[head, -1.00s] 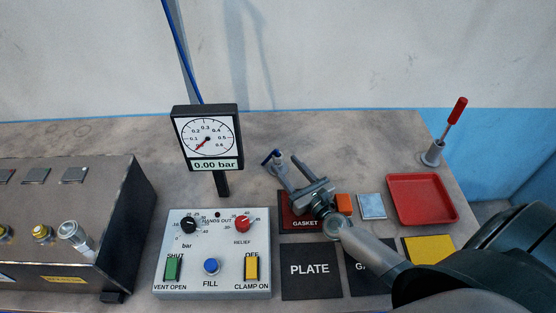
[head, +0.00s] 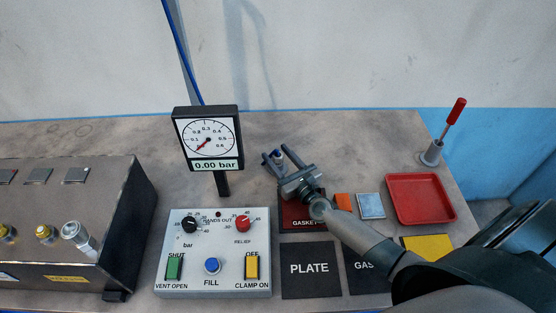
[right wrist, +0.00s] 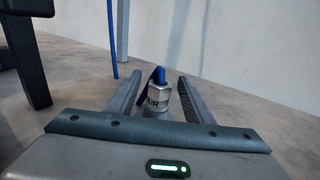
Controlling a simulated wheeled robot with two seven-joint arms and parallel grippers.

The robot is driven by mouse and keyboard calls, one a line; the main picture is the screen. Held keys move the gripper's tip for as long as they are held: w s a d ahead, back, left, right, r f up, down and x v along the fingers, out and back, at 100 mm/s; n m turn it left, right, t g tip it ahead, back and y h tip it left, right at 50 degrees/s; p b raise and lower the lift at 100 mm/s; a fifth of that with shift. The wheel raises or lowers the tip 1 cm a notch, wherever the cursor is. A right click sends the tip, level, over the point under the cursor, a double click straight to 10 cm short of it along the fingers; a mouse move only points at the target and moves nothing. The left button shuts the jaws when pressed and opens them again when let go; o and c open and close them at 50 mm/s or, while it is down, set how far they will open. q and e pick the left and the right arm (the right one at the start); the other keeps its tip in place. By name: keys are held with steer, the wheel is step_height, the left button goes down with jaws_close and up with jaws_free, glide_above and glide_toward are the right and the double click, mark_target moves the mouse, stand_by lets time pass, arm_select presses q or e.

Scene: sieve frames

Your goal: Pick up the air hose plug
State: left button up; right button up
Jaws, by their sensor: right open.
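My left gripper is not in view.
A gauge (head: 208,138) on a post and a control box (head: 212,290) stand left of my right arm. A red tray (head: 421,199), an orange block (head: 343,202) and a red-handled tool (head: 457,111) in a holder are to the right. A metal box (head: 120,220) is at far left.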

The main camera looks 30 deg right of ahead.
mark_target(280, 156)
jaws_close()
steer(key=shift+r+p, duration=0.45)
steer(key=shift+r, duration=0.4)
steer(key=r, duration=0.1)
steer(key=r+p, duration=0.2)
steer(key=shift+s+d, duration=0.2)
steer(key=shift+s, duration=0.1)
steer(key=s+d+r+p, duration=0.2)
steer(key=s+d+r, duration=0.4)
steer(key=s, duration=0.3)
steer(key=shift+r+p, duration=0.2)
steer(key=shift+p, duration=0.1)
